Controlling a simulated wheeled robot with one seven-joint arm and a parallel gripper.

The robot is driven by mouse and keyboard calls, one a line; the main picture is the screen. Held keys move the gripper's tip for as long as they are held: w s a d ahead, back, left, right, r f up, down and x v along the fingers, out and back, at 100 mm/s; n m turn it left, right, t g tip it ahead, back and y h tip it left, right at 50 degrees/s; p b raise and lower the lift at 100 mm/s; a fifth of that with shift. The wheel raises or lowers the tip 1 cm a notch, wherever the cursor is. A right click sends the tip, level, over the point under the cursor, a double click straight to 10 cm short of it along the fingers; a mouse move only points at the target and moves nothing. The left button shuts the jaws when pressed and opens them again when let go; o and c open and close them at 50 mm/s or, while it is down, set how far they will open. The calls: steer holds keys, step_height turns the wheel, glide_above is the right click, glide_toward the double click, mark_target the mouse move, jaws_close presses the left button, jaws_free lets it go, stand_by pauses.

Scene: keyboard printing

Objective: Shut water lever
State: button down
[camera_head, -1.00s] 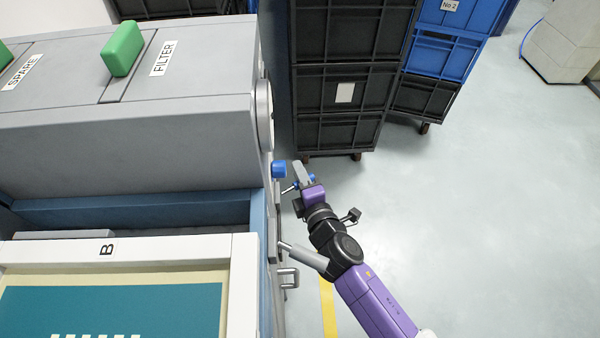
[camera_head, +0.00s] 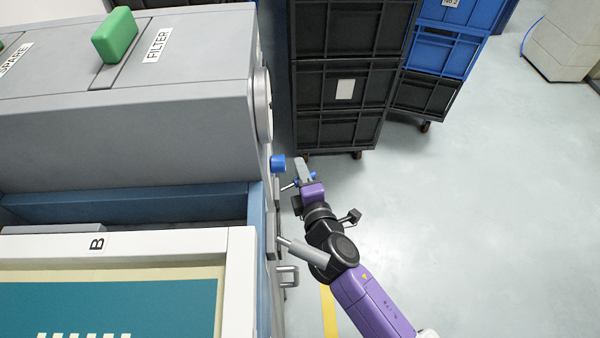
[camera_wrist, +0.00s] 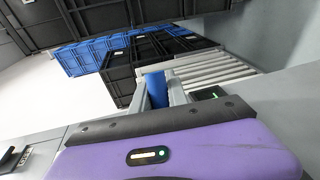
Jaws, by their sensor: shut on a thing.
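The water lever shows as a thin metal rod with a blue end (camera_head: 297,183) on the right side of the grey machine. In the wrist view, the blue grip (camera_wrist: 156,88) stands between my two grey fingers. My gripper (camera_head: 302,171) is beside the machine wall and is shut on this blue grip; the fingers also show in the wrist view (camera_wrist: 157,95). A larger blue knob (camera_head: 278,164) sits on the machine just left of my gripper. The lever's pivot is too small to make out.
The grey machine (camera_head: 150,110) fills the left, with a green handle (camera_head: 115,35) on top. A metal bracket (camera_head: 288,276) juts from its side below my gripper. Stacked black crates (camera_head: 338,85) and blue crates (camera_head: 445,55) stand behind.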

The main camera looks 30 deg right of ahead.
steer(key=shift+s+d+f+m+g+h+b, duration=0.1)
steer(key=shift+s+m+g+h+b, duration=0.3)
steer(key=shift+m+h+b, duration=0.35)
steer(key=shift+s+d+m+g+h+b, duration=0.1)
steer(key=shift+s+m+g+h+b, duration=0.1)
steer(key=shift+s+m+h+b, duration=0.5)
steer(key=shift+s+d+f+m+g+h+b, duration=0.1)
steer(key=shift+s+m+g+h+b, duration=0.3)
steer(key=shift+h, duration=0.65)
steer(key=shift+w, duration=0.15)
steer(key=c, duration=1.3)
jaws_free()
steer(key=shift+r, duration=0.1)
steer(key=shift+r, duration=0.1)
